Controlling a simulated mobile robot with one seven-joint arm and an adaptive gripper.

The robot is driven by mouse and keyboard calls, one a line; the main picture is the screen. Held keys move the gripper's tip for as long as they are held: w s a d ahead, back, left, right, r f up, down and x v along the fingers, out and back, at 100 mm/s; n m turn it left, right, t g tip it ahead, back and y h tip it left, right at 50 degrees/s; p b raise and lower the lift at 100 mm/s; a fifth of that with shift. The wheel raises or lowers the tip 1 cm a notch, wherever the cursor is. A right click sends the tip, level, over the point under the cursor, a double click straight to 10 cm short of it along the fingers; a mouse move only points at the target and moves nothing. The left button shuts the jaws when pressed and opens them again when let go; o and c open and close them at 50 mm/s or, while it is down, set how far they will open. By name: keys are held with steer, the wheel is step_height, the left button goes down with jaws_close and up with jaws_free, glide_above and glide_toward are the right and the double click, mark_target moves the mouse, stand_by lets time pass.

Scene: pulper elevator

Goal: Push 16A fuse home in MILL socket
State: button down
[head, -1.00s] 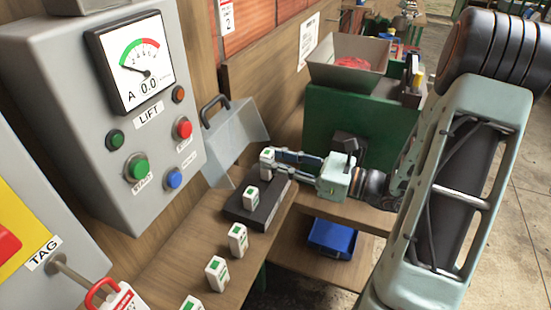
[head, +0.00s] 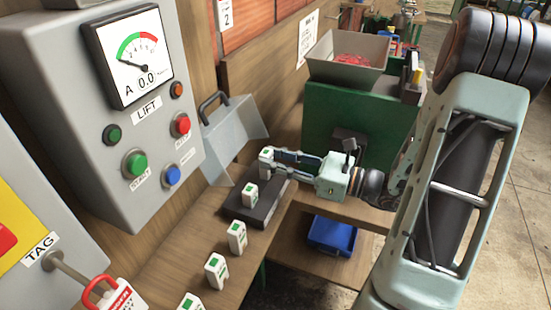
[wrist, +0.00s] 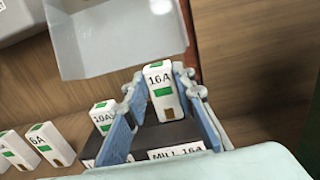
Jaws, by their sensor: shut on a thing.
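The 16A fuse (wrist: 163,92) is a white block with a green band and a copper-coloured contact, upright between my gripper's fingers in the wrist view. It also shows in the head view (head: 266,157). My gripper (head: 276,160) is shut on it, at the far end of the black fuse base (head: 262,211). The MILL socket's label (wrist: 176,154), reading "MILL 16A", is on the base in front of the fuse. The fuse's lower end is at the base; I cannot tell how deep it sits.
A 10A fuse (wrist: 102,117) stands on the base beside the 16A one. Several loose fuses (head: 237,237) stand on the wooden shelf. A grey open cover (head: 233,135) is behind the base. A grey meter box (head: 115,165) is at left, a blue bin (head: 331,236) below.

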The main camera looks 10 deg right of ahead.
mark_target(276, 178)
steer(key=shift+f+b, duration=1.05)
steer(key=shift+f, duration=0.7)
stand_by(1.8)
steer(key=c, duration=1.5)
jaws_free()
steer(key=shift+c, duration=0.2)
